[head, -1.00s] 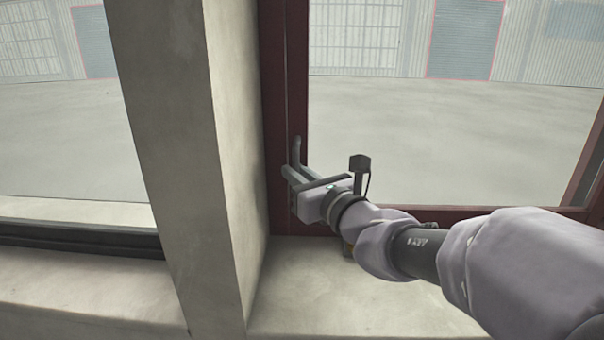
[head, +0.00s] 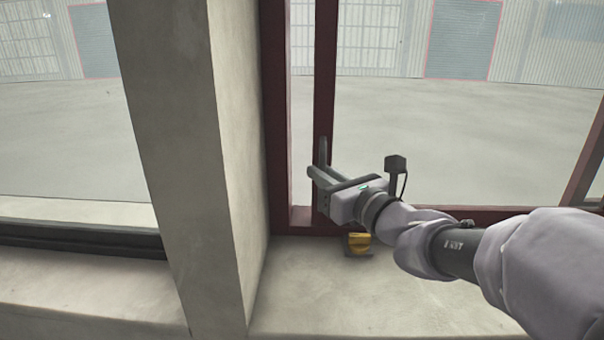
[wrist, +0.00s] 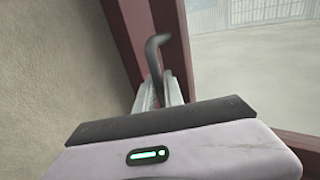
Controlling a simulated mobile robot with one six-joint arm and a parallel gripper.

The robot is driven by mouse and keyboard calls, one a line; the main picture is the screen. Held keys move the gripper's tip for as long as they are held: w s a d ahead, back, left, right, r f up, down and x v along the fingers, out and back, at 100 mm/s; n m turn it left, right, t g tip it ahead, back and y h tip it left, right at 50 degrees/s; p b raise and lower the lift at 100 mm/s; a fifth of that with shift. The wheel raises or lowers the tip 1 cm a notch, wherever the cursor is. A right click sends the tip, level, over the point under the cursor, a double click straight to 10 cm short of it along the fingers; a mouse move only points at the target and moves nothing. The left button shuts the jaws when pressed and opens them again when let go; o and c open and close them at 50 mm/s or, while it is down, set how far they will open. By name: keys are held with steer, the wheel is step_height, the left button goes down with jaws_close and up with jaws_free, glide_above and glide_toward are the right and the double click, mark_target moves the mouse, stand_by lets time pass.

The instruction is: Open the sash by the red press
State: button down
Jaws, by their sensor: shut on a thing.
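The dark red sash (head: 324,80) stands in the window opening right of the concrete pillar. A narrow open gap shows between its left upright and the fixed dark red frame (head: 276,120). A grey bar handle (head: 323,152) stands on the sash's left upright. My gripper (head: 314,176) is shut on the handle. In the wrist view the handle (wrist: 156,60) rises, bent at its top, from between the fingers, against the red upright (wrist: 168,30). The fingers hide the handle's lower part. No red press shows in either view.
A concrete pillar (head: 185,130) stands left of the opening. Another window with a dark lower rail (head: 80,238) is at left. Outside is a pale open yard.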

mark_target(505, 178)
steer(key=d, duration=1.2)
steer(key=s+d+p, duration=0.1)
steer(key=d, duration=2.3)
steer(key=shift+s+r+p, duration=0.15)
steer(key=shift+s+p, duration=0.05)
steer(key=shift+p, duration=0.1)
steer(key=c, duration=1.5)
jaws_free()
steer(key=shift+w, duration=0.1)
steer(key=shift+o, duration=0.2)
steer(key=shift+w, duration=0.1)
steer(key=b+v, duration=0.3)
steer(key=v, duration=1.4)
steer(key=shift+s, duration=0.3)
